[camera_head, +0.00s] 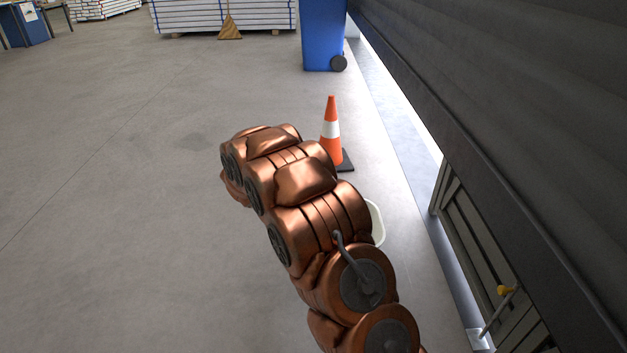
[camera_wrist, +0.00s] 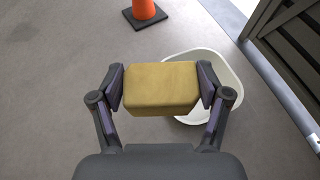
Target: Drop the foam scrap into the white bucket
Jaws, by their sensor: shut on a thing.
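My gripper (camera_wrist: 162,88) is shut on the foam scrap (camera_wrist: 160,86), a yellow-brown block held between the two fingers in the wrist view. The white bucket (camera_wrist: 231,68) stands on the floor beyond and below the foam, to its right. The foam hides part of the bucket's left side, and a finger covers part of its front. In the head view only a sliver of the bucket's rim (camera_head: 377,222) shows to the right of my arm. My gripper and the foam cannot be seen in the head view.
An orange and white traffic cone (camera_head: 331,143) stands beyond the bucket; its base (camera_wrist: 145,15) shows in the wrist view. A dark wall and slatted panel (camera_head: 480,240) run along the right. A blue wheeled bin (camera_head: 322,35) stands at the back. The floor at left is clear.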

